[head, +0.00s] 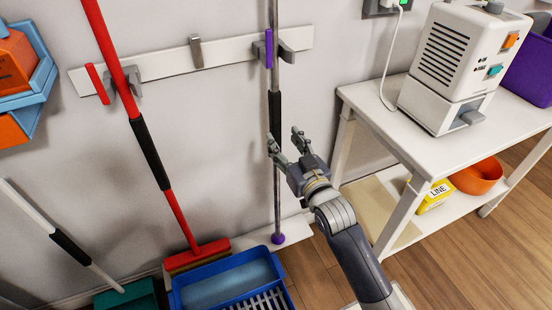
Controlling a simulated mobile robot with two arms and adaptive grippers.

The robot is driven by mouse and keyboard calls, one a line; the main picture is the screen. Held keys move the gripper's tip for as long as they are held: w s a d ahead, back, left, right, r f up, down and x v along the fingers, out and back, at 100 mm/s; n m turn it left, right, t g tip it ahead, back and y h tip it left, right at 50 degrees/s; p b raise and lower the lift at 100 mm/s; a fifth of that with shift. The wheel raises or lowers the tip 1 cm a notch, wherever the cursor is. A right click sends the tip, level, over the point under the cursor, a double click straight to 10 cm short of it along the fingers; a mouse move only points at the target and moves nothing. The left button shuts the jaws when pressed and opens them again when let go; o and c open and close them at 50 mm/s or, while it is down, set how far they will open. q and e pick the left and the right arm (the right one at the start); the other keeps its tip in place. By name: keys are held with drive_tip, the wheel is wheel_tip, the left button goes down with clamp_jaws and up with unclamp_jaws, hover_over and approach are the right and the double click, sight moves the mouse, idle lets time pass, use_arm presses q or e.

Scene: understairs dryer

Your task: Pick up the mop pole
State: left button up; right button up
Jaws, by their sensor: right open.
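The mop pole, a thin grey metal pole (278,205) with a black grip sleeve and a purple foot, stands upright against the wall. Its upper part is in a wall-rack clip beside a purple tab. My right gripper (285,138) is open at the pole, just below or at the lower end of the black sleeve. One finger overlaps the pole in the picture; I cannot tell whether the pole lies between the fingers or behind them. My left gripper is not in view.
A red broom (184,217) leans in the rack (160,69) to the left. A blue mop bucket (264,258) stands below. A white table (378,98) with a white appliance (455,62) is on the right. Wooden floor (313,272) shows between bucket and table.

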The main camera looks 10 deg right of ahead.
sight(277, 130)
drive_tip(key=shift+w+a+f+b, duration=0.15)
drive_tip(key=shift+w+b, duration=0.1)
drive_tip(key=shift+w, duration=0.9)
drive_tip(key=shift+w+a+r+b, duration=0.1)
drive_tip(key=shift+w+a+b, duration=0.15)
drive_tip(key=shift+w, duration=0.9)
drive_tip(key=shift+w+a+f+b, duration=0.1)
drive_tip(key=shift+w+b, duration=0.15)
drive_tip(key=shift+w, duration=0.9)
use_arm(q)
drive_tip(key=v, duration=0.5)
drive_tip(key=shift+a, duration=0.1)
use_arm(e)
clamp_jaws()
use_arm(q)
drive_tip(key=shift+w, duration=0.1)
